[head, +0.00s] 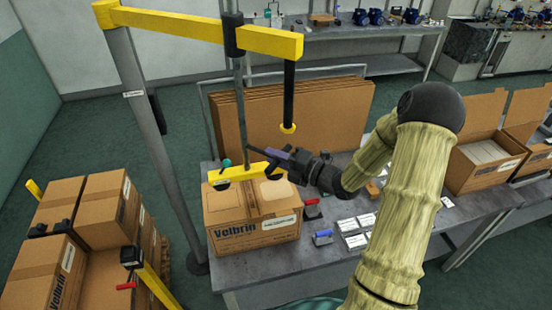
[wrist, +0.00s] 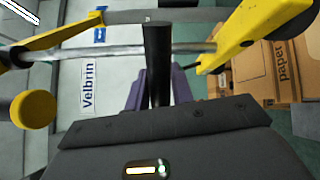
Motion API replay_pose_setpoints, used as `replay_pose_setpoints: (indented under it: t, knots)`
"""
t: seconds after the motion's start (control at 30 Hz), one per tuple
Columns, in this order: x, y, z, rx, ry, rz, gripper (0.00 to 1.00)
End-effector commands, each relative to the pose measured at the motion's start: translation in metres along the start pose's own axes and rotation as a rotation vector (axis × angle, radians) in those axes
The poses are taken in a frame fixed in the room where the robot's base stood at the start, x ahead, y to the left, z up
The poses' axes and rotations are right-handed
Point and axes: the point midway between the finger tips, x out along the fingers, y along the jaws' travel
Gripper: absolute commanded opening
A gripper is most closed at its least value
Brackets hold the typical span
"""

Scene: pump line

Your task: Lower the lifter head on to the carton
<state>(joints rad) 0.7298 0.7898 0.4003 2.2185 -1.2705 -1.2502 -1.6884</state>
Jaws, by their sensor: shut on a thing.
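The yellow lifter head (head: 232,174) hangs at the bottom of a grey rod, over the top of the Velbrin carton (head: 250,222). It looks close above the carton's top; I cannot tell whether it touches. My gripper (head: 272,154) reaches in from the right, beside the rod. In the wrist view, its purple fingers (wrist: 158,88) are closed on a black bar handle (wrist: 157,55) of the lifter. Yellow lifter parts (wrist: 250,36) and a silver rod (wrist: 100,56) show beyond it.
A yellow jib (head: 190,27) on a grey post (head: 150,120) carries the rod. A black hanging piece (head: 289,95) hangs right of it. Flat cardboard (head: 330,110) stands behind the carton. Red and blue tools and white packs (head: 355,242) lie right. Stacked cartons (head: 105,210) stand left.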

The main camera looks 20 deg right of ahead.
Motion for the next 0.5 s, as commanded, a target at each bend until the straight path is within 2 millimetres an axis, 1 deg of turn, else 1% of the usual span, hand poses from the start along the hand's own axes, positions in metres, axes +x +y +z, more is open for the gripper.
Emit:
replay_pose_setpoints:
  t: [0.03, 0.5]
  knots:
    - [0.001, -0.012, -0.004, -0.004, 0.005, -0.001, 0.00]
    - [0.001, -0.053, -0.012, -0.005, 0.006, -0.001, 0.00]
